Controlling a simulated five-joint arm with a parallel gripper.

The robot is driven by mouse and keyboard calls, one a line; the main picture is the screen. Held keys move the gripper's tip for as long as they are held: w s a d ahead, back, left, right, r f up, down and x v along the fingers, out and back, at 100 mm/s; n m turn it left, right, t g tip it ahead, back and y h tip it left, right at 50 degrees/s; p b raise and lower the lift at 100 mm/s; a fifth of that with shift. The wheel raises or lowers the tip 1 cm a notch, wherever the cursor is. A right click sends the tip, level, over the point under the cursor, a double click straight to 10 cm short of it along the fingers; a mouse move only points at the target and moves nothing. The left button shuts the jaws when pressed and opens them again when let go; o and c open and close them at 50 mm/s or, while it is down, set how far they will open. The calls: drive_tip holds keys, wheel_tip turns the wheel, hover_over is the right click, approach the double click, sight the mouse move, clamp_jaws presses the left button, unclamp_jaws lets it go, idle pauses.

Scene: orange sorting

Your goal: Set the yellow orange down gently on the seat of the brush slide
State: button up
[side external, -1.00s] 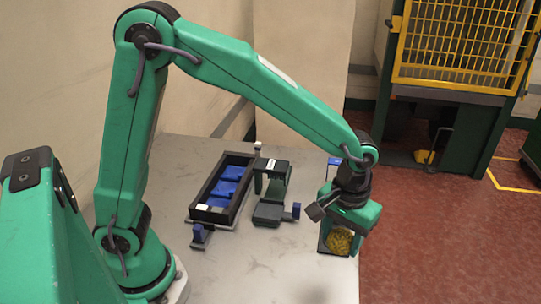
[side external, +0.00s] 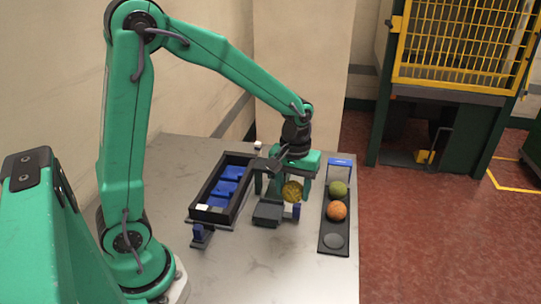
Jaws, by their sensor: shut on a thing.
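The yellow orange (side external: 291,191) is held between the fingers of my gripper (side external: 293,197). The gripper points down and is shut on it, above the right part of a small dark station (side external: 268,213) with a blue block (side external: 296,211) at its right end. This station looks like the brush slide. The fruit and gripper cover much of its upright frame, and I cannot make out the seat clearly. Whether the fruit touches anything below it cannot be told from this angle.
A dark rack (side external: 326,245) on the right holds a green fruit (side external: 338,189) and an orange one (side external: 337,211); its front round place is empty. A black-walled bin with blue inserts (side external: 193,211) stands left of the station. The front of the grey table (side external: 265,270) is clear.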

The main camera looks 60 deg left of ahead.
drive_tip(key=n, duration=0.2)
hover_over(269, 212)
drive_tip(key=shift+f, duration=0.15)
drive_tip(key=shift+f, duration=0.15)
drive_tip(key=shift+f, duration=3.7)
drive_tip(key=shift+f, duration=0.65)
drive_tip(key=o, duration=1.5)
drive_tip(key=shift+c, duration=0.2)
drive_tip(key=shift+r, duration=0.15)
wheel_tip(269, 212, up, 8)
